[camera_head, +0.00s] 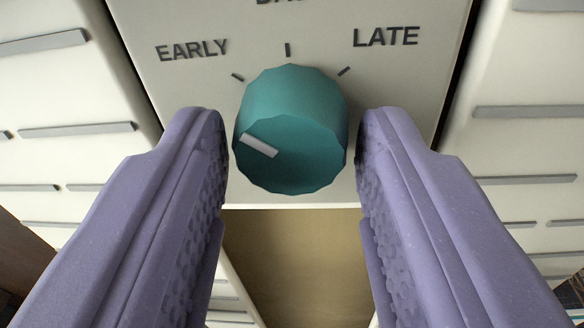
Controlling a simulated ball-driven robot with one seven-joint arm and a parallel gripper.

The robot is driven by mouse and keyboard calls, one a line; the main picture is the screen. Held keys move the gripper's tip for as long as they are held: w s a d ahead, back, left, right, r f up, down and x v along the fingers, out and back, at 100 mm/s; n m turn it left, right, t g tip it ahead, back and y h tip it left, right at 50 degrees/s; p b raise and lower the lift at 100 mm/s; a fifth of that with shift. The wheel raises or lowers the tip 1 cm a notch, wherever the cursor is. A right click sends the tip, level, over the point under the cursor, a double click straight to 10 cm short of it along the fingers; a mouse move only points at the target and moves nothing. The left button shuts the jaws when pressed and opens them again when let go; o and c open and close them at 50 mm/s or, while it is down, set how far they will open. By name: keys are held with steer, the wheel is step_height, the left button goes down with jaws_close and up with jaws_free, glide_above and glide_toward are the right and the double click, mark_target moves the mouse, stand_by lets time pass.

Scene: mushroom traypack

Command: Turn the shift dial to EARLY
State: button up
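The shift dial (292,130) is a teal faceted knob on a pale panel (300,20). Its white pointer mark (259,145) points to the upper left, toward the tick below the EARLY label (193,50). The LATE label (386,37) is at the upper right, and a middle label is cut off by the top edge. My gripper (292,145) has its two purple fingers on either side of the dial. A narrow gap shows between each finger and the knob, so it is open and not touching the dial.
White panels with grey slot-like bars (78,129) flank the dial panel at left and right (525,111). Below the dial panel's lower edge is a tan, wood-coloured surface (295,260). Free room around the knob is narrow between the fingers.

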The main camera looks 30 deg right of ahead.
steer(key=shift+o, duration=1.1)
steer(key=b+v, duration=0.1)
steer(key=v, duration=0.6)
steer(key=shift+s+a, duration=0.2)
steer(key=shift+s, duration=0.1)
steer(key=shift+b, duration=0.3)
